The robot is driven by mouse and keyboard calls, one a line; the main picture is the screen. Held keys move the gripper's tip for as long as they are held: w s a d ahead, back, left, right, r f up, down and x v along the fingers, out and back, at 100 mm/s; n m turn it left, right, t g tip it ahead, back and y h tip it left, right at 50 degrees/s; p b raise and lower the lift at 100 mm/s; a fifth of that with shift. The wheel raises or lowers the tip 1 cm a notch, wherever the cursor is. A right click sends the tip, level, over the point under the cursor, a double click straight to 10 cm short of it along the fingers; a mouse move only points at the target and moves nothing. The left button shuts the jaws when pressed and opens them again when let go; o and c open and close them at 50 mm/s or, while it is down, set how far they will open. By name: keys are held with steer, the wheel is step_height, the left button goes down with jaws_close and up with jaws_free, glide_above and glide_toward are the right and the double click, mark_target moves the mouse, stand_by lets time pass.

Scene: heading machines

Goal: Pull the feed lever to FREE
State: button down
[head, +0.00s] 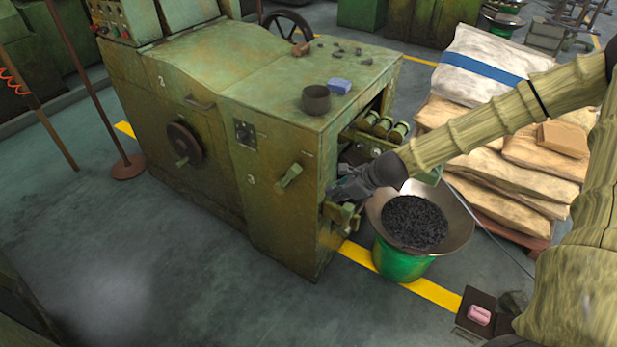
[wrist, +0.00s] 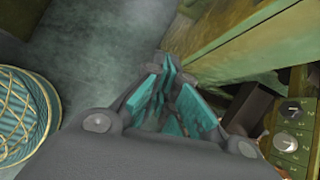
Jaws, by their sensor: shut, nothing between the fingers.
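A green lever (head: 289,177) sticks out from the front face of the green machine, beside the number 3. I cannot read any FREE mark, nor tell whether this is the feed lever. My gripper (head: 333,192) is at the machine's right front corner, to the right of that lever and apart from it. Brass-green parts (head: 343,215) stand just below my gripper; whether it touches them is unclear. In the wrist view my gripper's teal fingers (wrist: 170,72) are together with nothing seen between them. A green machine edge (wrist: 230,45) runs close on their right.
A green bucket (head: 400,262) under a wide pan of dark pieces stands below my arm. Stacked sacks (head: 515,160) are at the right. A dark cup (head: 316,98) and blue block (head: 340,86) rest on the machine. The floor (head: 150,240) in front is clear.

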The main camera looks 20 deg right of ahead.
mark_target(290, 177)
steer(key=w+r, duration=0.1)
steer(key=w+d+r+m, duration=0.1)
steer(key=shift+d+r+m+t, duration=0.15)
steer(key=shift+r+m+t, duration=0.15)
steer(key=shift+r+t, duration=0.1)
steer(key=shift+w+a+f+p, duration=0.4)
steer(key=shift+w+a+f, duration=0.55)
steer(key=shift+w, duration=0.4)
steer(key=shift+w+a+f+p, duration=0.4)
steer(key=shift+w+a+f, duration=0.4)
steer(key=shift+w+a, duration=0.5)
steer(key=shift+w+a+f+p, duration=0.4)
steer(key=shift+w+a+f, duration=0.5)
steer(key=shift+w, duration=0.5)
steer(key=shift+a, duration=0.1)
steer(key=shift+r, duration=0.2)
